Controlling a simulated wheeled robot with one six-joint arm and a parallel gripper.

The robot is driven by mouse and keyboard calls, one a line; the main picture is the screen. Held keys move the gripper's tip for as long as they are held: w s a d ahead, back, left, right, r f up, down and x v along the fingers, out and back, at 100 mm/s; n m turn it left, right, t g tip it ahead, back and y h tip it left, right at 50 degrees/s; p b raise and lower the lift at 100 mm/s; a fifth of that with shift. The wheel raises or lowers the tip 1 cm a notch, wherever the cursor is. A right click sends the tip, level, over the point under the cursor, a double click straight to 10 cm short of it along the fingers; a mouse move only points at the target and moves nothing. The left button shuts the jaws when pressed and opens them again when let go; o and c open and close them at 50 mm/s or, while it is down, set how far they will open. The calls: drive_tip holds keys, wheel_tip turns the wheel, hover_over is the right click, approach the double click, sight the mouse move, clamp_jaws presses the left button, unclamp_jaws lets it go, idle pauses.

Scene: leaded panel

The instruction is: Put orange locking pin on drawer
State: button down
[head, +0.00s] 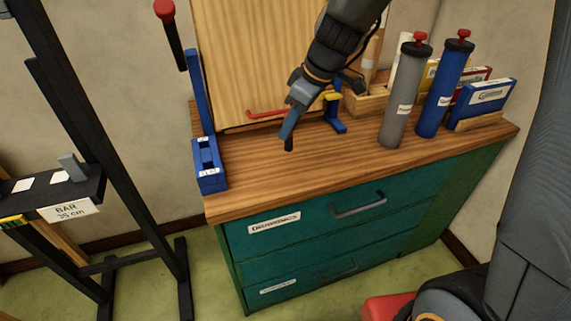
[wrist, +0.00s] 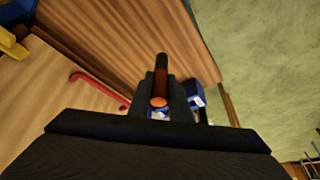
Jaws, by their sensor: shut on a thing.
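My gripper (head: 289,138) is above the wooden worktop, tilted downward, near the front left of the board. In the wrist view my gripper (wrist: 163,100) is shut on the orange locking pin (wrist: 160,88), which has an orange round end and a darker shaft pointing away from me. In the head view the pin is mostly hidden by the fingers. The teal cabinet has an upper drawer (head: 300,226) and a lower drawer (head: 300,282), both closed, each with a label and a grey handle.
A blue bracket (head: 208,165) stands at the worktop's left edge. A red bar (head: 268,113) lies by the board. Grey (head: 405,95) and blue (head: 444,85) cylinders with red caps stand at right, beside boxes (head: 485,95). The worktop's front strip (head: 300,178) is clear. A black stand (head: 100,150) is left.

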sight(292, 137)
drive_tip(key=f, duration=0.5)
drive_tip(key=shift+a+f+p, duration=0.2)
drive_tip(key=shift+f+p, duration=0.1)
drive_tip(key=shift+f, duration=0.05)
wheel_tip(292, 137, down, 4)
drive_tip(key=shift+r, duration=0.1)
drive_tip(key=shift+f+b, duration=0.3)
drive_tip(key=shift+b, duration=0.05)
drive_tip(key=c, duration=1.6)
unclamp_jaws()
drive_tip(key=shift+c, duration=0.2)
drive_tip(key=shift+r, duration=0.15)
